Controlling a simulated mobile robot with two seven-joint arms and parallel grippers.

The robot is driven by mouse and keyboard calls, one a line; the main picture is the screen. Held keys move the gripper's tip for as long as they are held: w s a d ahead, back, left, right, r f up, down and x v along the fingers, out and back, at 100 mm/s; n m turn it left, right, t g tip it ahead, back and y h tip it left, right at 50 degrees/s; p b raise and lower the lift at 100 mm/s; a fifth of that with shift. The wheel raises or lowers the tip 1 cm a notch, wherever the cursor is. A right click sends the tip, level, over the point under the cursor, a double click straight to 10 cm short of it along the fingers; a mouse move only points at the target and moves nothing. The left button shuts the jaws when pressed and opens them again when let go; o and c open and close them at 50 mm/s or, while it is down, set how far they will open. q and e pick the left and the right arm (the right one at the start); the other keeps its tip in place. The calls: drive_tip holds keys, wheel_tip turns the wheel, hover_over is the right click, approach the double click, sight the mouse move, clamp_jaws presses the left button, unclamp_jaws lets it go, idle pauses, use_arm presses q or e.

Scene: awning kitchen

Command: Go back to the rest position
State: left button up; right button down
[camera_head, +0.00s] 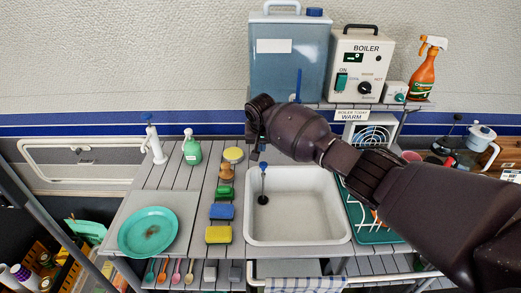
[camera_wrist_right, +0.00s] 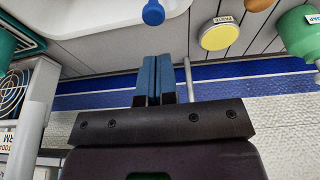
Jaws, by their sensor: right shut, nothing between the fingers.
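My right gripper (camera_head: 256,143) is above the back edge of the sink, on the dark arm that reaches in from the lower right. In the right wrist view its blue fingers (camera_wrist_right: 154,78) are pressed together with nothing between them. The white sink (camera_head: 297,205) lies below and in front of it. A blue-topped tool with a dark round end (camera_head: 263,200) is in the sink, and its blue top also shows in the wrist view (camera_wrist_right: 153,12). My left gripper is in no view.
A water tank (camera_head: 290,62) and the boiler (camera_head: 360,65) stand on a shelf behind my right arm. An orange spray bottle (camera_head: 423,73) is to their right. Sponges (camera_head: 219,234), a green soap bottle (camera_head: 192,152) and a teal plate (camera_head: 148,232) are on the left counter.

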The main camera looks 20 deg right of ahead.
drive_tip(key=w+a+r+n+t+y, duration=0.2)
drive_tip(key=a+r+n+t, duration=0.15)
drive_tip(key=r, duration=0.35)
drive_tip(key=w+a+r+n+t+y, duration=0.1)
drive_tip(key=a+r+n+t, duration=0.25)
drive_tip(key=r, duration=0.45)
drive_tip(key=s+d+f+t, duration=0.1)
drive_tip(key=s+d+f, duration=0.2)
drive_tip(key=s+f, duration=0.4)
drive_tip(key=s+d+f+m+t, duration=0.1)
drive_tip(key=s+d+f, duration=0.3)
drive_tip(key=s+f, duration=0.4)
drive_tip(key=s+d+f+t+h, duration=0.1)
drive_tip(key=s+d+f, duration=0.3)
drive_tip(key=s, duration=1.3)
drive_tip(key=shift+s+f+t, duration=0.2)
drive_tip(key=shift+f+t, duration=0.5)
drive_tip(key=shift+f, duration=1.25)
drive_tip(key=s+d+f+m+g+h, duration=0.1)
drive_tip(key=s+d+f+g, duration=0.1)
drive_tip(key=s+f, duration=0.6)
drive_tip(key=s+d, duration=0.1)
drive_tip(key=s, duration=0.3)
drive_tip(key=shift+s+m+g, duration=0.15)
drive_tip(key=shift+m+g, duration=0.25)
